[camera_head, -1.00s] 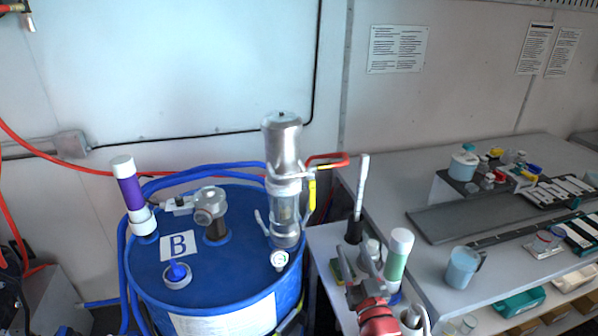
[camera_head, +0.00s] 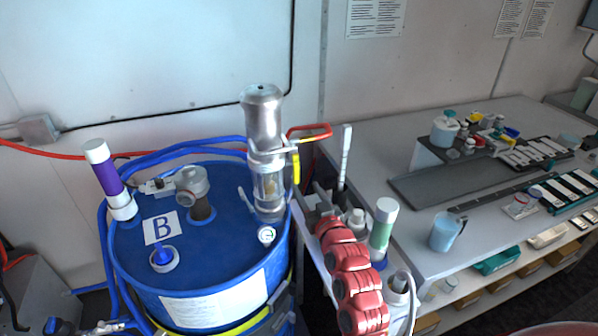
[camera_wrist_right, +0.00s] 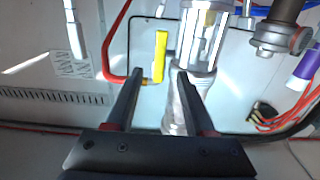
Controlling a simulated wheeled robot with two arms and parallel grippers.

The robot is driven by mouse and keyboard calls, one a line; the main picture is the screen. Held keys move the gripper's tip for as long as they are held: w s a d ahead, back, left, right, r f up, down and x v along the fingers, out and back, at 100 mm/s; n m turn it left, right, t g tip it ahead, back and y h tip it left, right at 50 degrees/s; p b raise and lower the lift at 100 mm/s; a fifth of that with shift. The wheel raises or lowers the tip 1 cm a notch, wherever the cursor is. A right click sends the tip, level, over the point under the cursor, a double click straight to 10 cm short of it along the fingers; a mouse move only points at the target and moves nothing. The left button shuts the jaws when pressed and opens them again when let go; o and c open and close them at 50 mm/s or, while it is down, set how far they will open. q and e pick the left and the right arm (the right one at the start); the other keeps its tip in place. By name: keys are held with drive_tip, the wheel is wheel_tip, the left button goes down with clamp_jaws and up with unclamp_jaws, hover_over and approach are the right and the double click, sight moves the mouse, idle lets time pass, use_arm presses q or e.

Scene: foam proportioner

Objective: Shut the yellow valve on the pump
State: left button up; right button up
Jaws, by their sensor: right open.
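The pump (camera_head: 262,125) is a metal cylinder with a clear lower section, standing upright on the blue drum (camera_head: 215,245). Its yellow valve (camera_head: 297,168) is a narrow handle hanging down on the pump's right side, below a red hose. My right gripper (camera_head: 306,192) is just right of the pump and below the valve in the head view, partly hidden by its own arm. In the right wrist view the open fingers (camera_wrist_right: 160,74) appear on either side of the yellow handle (camera_wrist_right: 160,52); I see no contact. My left gripper is not in view.
The drum also carries a purple-banded tube (camera_head: 108,180), a grey fitting (camera_head: 192,186) and a gauge (camera_head: 266,235). A green-banded bottle (camera_head: 382,228) stands close to my right arm. The bench (camera_head: 405,240) at right holds a blue jug (camera_head: 445,232) and trays.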

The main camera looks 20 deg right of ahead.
sight(297, 172)
drive_tip(key=w+p, duration=0.1)
drive_tip(key=w, duration=0.4)
drive_tip(key=shift+w+a+r+p, duration=0.1)
drive_tip(key=shift+w+a+p, duration=0.05)
drive_tip(key=shift+w+p, duration=0.5)
drive_tip(key=shift+w, duration=0.55)
drive_tip(key=shift+c, duration=0.3)
clamp_jaws()
